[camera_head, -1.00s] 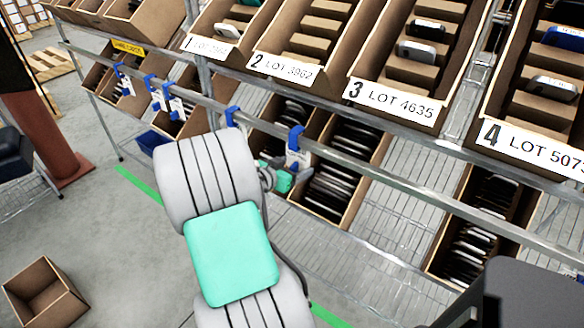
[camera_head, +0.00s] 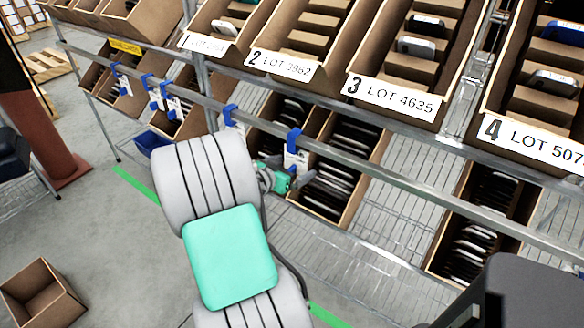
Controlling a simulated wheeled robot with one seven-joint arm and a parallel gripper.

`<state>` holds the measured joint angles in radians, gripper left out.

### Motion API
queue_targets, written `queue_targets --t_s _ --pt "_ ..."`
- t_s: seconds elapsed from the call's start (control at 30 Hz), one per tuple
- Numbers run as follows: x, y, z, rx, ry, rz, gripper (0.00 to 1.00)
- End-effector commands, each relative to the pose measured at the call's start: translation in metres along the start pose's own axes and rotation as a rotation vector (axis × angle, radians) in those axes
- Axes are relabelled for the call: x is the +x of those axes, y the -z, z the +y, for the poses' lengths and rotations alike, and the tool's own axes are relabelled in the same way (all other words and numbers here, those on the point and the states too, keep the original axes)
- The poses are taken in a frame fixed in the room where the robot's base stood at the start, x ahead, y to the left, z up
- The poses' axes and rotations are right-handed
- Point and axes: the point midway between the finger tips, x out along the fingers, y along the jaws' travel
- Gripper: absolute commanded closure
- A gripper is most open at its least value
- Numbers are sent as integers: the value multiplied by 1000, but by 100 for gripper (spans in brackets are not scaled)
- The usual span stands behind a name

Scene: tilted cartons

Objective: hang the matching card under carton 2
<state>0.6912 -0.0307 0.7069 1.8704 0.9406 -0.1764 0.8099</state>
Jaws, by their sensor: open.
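Carton 2 (camera_head: 304,32) is a tilted brown carton on the upper shelf, with a front label (camera_head: 280,64) reading "2 LOT 3962". White cards hang from blue clips along the metal rail below the cartons. The rightmost card (camera_head: 296,159) hangs from its blue clip (camera_head: 293,138) below and right of carton 2's label. Another clip (camera_head: 230,115) is to its left, its card partly hidden by my arm. My gripper (camera_head: 304,180) is open, just below the rightmost card; contact cannot be told. The writing on the cards is too small to read.
Carton 1 (camera_head: 204,46), carton 3 (camera_head: 392,98) and carton 4 (camera_head: 535,140) stand beside carton 2. More carded clips (camera_head: 150,84) hang at left. Lower cartons (camera_head: 345,150) with dark flat items stand behind my gripper. An empty box (camera_head: 42,292) is on the floor.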

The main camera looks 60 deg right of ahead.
Motion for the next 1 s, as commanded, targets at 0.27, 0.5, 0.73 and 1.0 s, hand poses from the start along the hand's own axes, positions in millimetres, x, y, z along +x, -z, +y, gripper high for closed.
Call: queue_targets --t_s 0.27,0.5,0.73,1.0 --pt "-19 0 -2 -1 4 1 0" --pt "-67 0 -2 -1 5 1 0" --pt "-84 0 -5 -8 13 -21 0" --pt "-238 -36 -81 -365 386 -442 0"
